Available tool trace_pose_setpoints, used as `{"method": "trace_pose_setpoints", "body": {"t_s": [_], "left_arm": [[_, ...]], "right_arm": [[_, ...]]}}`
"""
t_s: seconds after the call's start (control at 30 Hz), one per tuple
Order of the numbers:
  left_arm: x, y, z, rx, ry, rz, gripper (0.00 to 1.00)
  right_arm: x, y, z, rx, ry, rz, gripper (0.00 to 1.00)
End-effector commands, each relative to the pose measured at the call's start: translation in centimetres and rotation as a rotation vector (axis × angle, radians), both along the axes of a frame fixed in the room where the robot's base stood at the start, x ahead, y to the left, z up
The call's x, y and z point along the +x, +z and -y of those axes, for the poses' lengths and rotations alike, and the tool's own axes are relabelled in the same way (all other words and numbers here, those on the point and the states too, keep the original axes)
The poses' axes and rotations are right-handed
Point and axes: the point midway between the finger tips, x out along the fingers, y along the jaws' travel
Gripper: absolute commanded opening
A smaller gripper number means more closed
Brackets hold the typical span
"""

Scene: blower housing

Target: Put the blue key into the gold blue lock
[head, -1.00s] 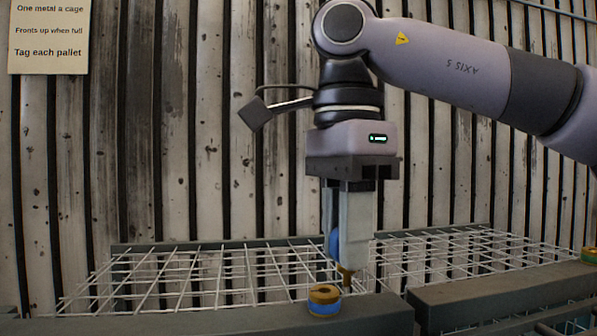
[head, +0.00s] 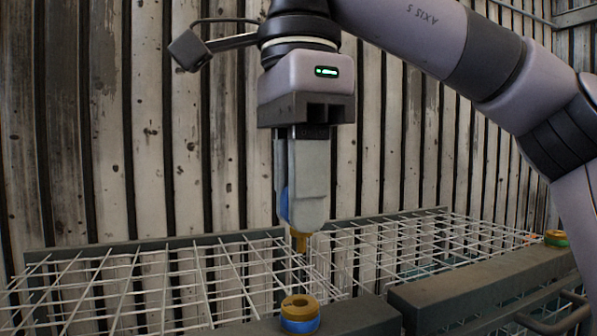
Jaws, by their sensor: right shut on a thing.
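The blue key (head: 284,206) is between the fingers of my right gripper (head: 303,222). Its blue head shows at the left side of the fingers, and its gold shaft (head: 300,242) points down below them. The gold blue lock (head: 300,312), with a gold top, a keyhole opening and a blue base band, sits on the dark front rail at the bottom centre. The key's tip is above the lock and apart from it. My left gripper is not in view.
A second lock, gold with a green band (head: 557,238), sits on the right-hand rail. White wire mesh (head: 170,285) of the cages lies behind the rails. A dark handle (head: 555,315) is at the lower right. A plank wall stands behind.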

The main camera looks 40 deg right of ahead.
Motion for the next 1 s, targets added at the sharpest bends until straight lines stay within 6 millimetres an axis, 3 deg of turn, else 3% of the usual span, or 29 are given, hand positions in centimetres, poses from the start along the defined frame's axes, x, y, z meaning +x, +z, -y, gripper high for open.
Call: {"method": "trace_pose_setpoints", "body": {"t_s": [0.53,1.0], "left_arm": [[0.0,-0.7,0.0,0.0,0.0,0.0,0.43],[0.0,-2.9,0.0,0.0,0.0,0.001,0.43]], "right_arm": [[0.0,-3.4,0.0,0.002,0.0,0.001,0.0],[0.0,-5.8,0.0,0.001,0.0,0.002,0.0]]}}
